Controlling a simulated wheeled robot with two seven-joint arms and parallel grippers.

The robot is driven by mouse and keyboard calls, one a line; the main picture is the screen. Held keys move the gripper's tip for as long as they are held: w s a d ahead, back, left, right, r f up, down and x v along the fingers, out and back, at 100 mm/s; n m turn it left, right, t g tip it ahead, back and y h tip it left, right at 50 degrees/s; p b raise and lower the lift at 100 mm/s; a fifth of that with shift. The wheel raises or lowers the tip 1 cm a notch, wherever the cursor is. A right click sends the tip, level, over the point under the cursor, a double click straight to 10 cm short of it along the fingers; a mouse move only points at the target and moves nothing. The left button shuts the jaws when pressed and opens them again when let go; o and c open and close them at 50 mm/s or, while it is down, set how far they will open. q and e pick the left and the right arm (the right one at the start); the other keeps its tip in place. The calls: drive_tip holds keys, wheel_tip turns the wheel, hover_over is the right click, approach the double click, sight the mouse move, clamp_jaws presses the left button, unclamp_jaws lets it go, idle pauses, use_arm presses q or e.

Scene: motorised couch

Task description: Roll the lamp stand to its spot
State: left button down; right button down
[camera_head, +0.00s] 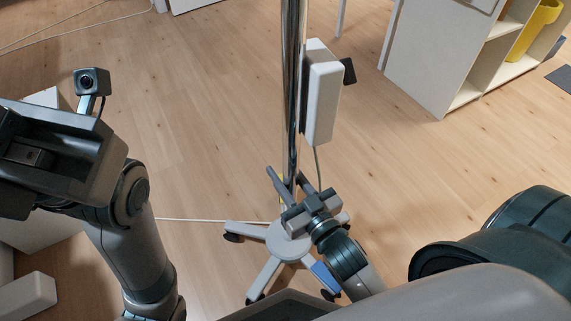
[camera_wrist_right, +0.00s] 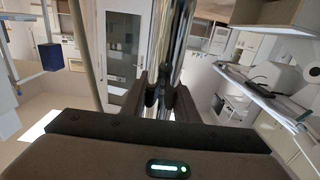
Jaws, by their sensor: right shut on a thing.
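The lamp stand is a shiny chrome pole (camera_head: 293,90) rising from a pale base (camera_head: 286,243) with several legs on dark casters. One leg has a blue patch. A white box (camera_head: 322,95) is fixed to the pole, with a cable hanging from it. My right gripper (camera_head: 287,190) is shut on the pole low down, just above the base. The right wrist view shows its two dark fingers (camera_wrist_right: 166,97) on either side of the chrome pole (camera_wrist_right: 173,45). My left gripper (camera_head: 55,155) is at the left, away from the stand; its fingertips cannot be made out. The lamp's top is out of view.
A white shelf unit (camera_head: 430,60) with a yellow bin (camera_head: 535,28) stands at the upper right. A thin white cable (camera_head: 190,219) runs across the floor to the left of the base. White furniture (camera_head: 40,225) is at the left edge. The wood floor (camera_head: 200,90) beyond the stand is largely clear.

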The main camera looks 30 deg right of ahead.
drive_tip(key=shift+s+a, duration=0.25)
drive_tip(key=c, duration=1.3)
unclamp_jaws()
